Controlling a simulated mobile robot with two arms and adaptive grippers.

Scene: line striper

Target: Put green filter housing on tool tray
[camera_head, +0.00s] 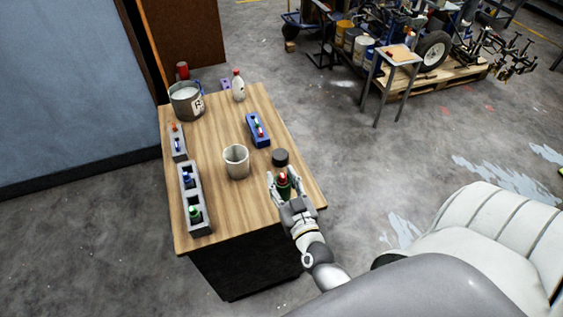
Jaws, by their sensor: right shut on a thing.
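My right gripper (284,178) is at the right front part of the wooden table, its fingers around a small dark green piece with a red top (283,180). It appears to be the green filter housing, upright between the fingers; its lower part is hidden by the gripper. I cannot tell whether it touches the table. No tray is clearly marked as the tool tray. A blue tray (251,123) with small coloured pieces lies farther back, and grey trays (197,205) with coloured pieces stand along the left edge. My left gripper is not in view.
On the wooden table (225,205), a whitish cup (236,161) and a dark round piece (280,157) stand near the gripper. A bucket (186,101) and a white bottle (238,86) are at the back. A small stand (399,55) is farther off.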

